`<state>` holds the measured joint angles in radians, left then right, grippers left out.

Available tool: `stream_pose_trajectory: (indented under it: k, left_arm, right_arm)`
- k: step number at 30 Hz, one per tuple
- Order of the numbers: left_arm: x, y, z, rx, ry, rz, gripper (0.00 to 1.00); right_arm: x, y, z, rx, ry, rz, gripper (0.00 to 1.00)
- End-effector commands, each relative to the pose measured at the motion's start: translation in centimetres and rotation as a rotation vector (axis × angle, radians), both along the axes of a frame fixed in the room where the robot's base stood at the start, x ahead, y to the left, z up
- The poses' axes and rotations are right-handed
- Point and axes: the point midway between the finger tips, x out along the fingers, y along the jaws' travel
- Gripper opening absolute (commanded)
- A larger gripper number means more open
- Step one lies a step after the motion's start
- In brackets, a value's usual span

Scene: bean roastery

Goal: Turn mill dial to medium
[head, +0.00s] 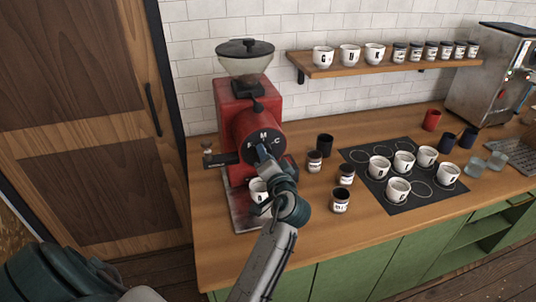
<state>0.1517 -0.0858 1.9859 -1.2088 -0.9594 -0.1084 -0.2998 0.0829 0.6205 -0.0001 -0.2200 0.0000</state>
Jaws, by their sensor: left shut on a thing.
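The red mill (234,104) stands at the left end of the wooden counter. Its round black dial face (276,149) faces the front and carries the white letters F, M and C, with M at the top. My left gripper (263,151) reaches the dial from the front and is shut on the dial's knob. The knob is mostly hidden by the fingers, so I cannot tell which letter it points to. My right gripper is not in view.
A white cup (257,188) stands under the mill, partly behind my left wrist. Dark jars (341,201) and a black cup (325,145) stand right of the mill. Several white cups stand on a black mat (424,203). A wall shelf (385,66) holds cups and jars.

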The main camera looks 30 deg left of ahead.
Motion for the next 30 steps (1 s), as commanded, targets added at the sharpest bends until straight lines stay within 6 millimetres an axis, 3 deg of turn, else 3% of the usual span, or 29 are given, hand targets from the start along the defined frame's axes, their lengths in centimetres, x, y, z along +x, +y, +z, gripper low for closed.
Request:
stream_pose_trajectory:
  k: [22,23,25,30]
  left_arm:
    - [-0.02,0.09,0.18,0.057,0.060,0.002,0.14]
    - [-0.02,0.09,0.18,0.057,0.060,0.002,0.42]
    - [-0.02,0.08,0.16,0.056,0.061,0.002,0.56]
    - [-0.02,0.06,0.11,0.055,0.061,0.002,0.59]
  right_arm:
    - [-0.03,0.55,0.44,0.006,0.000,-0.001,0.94]
    - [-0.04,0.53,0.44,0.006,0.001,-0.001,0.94]
    - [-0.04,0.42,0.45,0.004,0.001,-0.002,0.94]
    - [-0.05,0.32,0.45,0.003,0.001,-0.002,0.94]
